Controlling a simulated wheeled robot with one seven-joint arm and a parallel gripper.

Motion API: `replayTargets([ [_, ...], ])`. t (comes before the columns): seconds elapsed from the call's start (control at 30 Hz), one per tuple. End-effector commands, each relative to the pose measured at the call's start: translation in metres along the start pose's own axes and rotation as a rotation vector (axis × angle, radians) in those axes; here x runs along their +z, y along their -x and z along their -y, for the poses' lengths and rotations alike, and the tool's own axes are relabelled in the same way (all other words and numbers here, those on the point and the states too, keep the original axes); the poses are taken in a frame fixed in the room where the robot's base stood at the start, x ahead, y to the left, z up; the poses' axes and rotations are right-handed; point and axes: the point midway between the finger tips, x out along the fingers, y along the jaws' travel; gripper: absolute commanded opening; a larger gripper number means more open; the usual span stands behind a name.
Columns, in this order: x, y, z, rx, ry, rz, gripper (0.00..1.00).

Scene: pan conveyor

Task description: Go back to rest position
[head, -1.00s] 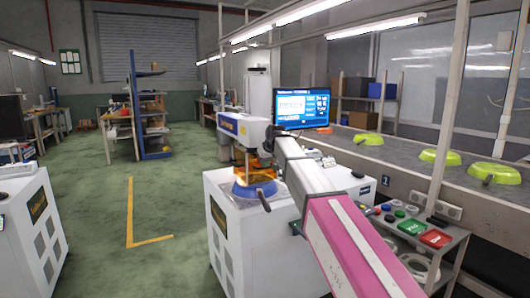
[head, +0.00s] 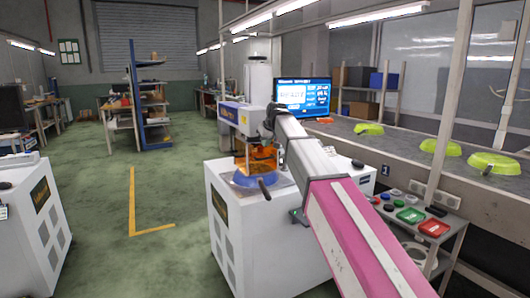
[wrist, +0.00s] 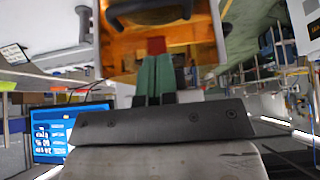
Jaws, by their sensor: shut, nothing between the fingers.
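My arm reaches from the lower right of the head view towards the white marking machine (head: 235,118), which has an orange guard. In the head view my gripper is hidden behind my arm's far end. In the wrist view the green fingers of my gripper (wrist: 153,80) are together and empty. The orange guard (wrist: 120,62) fills the wrist view just beyond them, with a dark curved part at the top. A blue pan (head: 245,181) with a dark handle sits under the guard on the white cabinet, apart from my gripper as far as I can tell.
A lit monitor (head: 302,97) stands behind my arm. Green pans (head: 440,147) lie on the conveyor (head: 405,142) at the right. A small stand holds green and red trays (head: 433,228). Another white cabinet (head: 35,215) is at the left; the green floor between is open.

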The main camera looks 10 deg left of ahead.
Motion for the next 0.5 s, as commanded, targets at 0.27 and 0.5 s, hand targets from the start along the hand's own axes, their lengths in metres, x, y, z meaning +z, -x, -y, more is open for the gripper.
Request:
replayTargets([
  [0.27, 0.001, 0.055, 0.000, 0.001, 0.000, -0.004, 0.00],
  [0.5, 0.001, 0.078, 0.000, 0.000, -0.001, -0.003, 0.00],
])
